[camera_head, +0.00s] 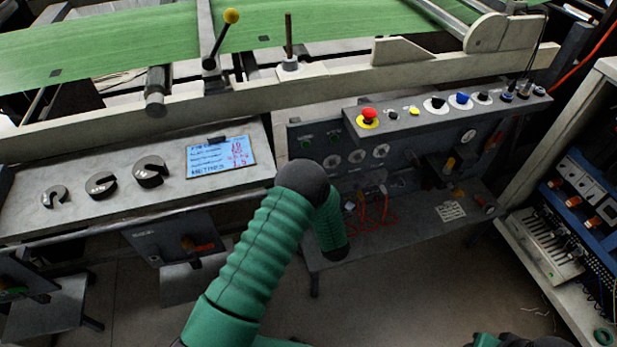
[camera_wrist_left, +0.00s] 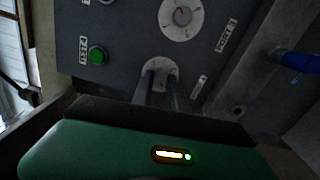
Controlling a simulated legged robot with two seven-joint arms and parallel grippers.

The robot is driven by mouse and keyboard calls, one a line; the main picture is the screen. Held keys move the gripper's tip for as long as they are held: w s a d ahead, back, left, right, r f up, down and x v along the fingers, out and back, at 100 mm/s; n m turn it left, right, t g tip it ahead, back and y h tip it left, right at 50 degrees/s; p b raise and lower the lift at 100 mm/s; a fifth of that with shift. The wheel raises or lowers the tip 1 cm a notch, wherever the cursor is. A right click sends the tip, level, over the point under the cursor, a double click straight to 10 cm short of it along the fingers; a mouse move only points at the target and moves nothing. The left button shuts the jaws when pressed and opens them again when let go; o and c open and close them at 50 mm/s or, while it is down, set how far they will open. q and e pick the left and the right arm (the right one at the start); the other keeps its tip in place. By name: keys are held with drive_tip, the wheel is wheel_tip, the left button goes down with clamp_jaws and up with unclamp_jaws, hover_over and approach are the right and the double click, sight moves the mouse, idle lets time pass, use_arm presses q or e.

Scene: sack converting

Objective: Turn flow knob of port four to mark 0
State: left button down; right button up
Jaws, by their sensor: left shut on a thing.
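My left gripper (camera_wrist_left: 159,80) reaches a pale round dial (camera_wrist_left: 172,66) on a dark panel in the left wrist view. Its two fingers are shut on the knob at the dial's middle, and they hide the knob and part of the scale. A small label (camera_wrist_left: 199,88) beside this dial is too blurred to read. Above is another white dial (camera_wrist_left: 182,17) with a red mark, beside a PORT label (camera_wrist_left: 226,36) whose number I cannot make out. In the head view my left arm covers part of the panel and the gripper is hidden. My right gripper is out of view.
A green button (camera_wrist_left: 97,55) sits left of the gripped dial. A blue part (camera_wrist_left: 298,61) juts out at right. In the head view, a red emergency button (camera_head: 369,115) and several knobs line the ledge above the panel. Red cables (camera_head: 384,207) hang below. A screen (camera_head: 220,157) stands left.

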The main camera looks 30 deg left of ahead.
use_arm(q)
drive_tip(key=shift+f+n, duration=0.25)
drive_tip(key=shift+n, duration=0.25)
drive_tip(key=shift+d, duration=0.1)
drive_tip(key=c, duration=1.3)
unclamp_jaws()
drive_tip(key=shift+w, duration=0.1)
drive_tip(key=shift+r, duration=0.1)
drive_tip(key=p+v, duration=0.3)
drive_tip(key=v, duration=1.3)
drive_tip(key=shift+s+d, duration=0.25)
